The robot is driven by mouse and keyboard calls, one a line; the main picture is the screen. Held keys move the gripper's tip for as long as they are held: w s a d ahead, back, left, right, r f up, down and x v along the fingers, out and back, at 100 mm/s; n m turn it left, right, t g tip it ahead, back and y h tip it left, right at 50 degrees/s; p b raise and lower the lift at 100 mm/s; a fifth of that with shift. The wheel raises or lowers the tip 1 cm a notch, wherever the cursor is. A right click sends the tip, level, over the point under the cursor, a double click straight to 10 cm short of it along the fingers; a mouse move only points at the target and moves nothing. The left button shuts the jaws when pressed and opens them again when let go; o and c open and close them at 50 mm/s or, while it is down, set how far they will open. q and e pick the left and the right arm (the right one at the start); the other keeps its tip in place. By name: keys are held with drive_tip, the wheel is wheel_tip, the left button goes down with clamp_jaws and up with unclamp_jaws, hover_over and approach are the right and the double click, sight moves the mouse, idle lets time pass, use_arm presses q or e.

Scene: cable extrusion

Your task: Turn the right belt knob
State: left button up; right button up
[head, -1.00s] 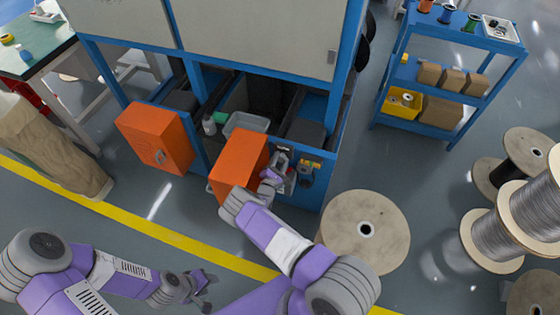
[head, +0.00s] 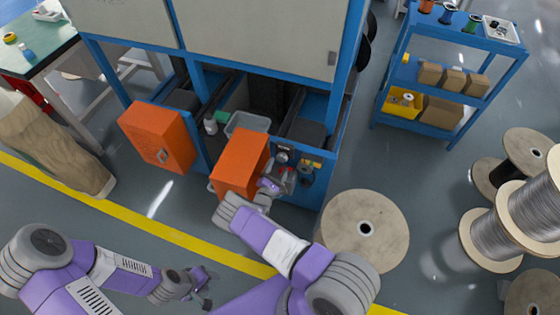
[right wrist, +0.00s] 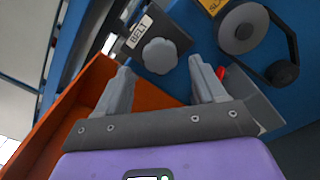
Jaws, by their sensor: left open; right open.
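The belt knob (right wrist: 159,55) is a grey lobed knob on a dark plate with a white "BELT" label, in the right wrist view. It also shows on the machine's front panel in the head view (head: 282,157). My right gripper (right wrist: 160,68) is open, its two fingers pointing at the knob, one on each side of it in the picture. I see no contact. In the head view my right gripper (head: 279,182) is just below the knob, beside the open orange door. My left gripper (head: 205,288) is low at the left, away from the machine, and empty.
The orange door (head: 240,162) stands open close left of my right gripper. A grey wheel and belt (right wrist: 240,30) sit right of the knob, with a small red part (right wrist: 221,72) below. A wooden spool (head: 345,225) lies on the floor to the right.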

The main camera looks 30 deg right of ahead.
drive_tip(key=v, duration=0.3)
drive_tip(key=shift+s+p, duration=0.1)
drive_tip(key=shift+p, duration=0.2)
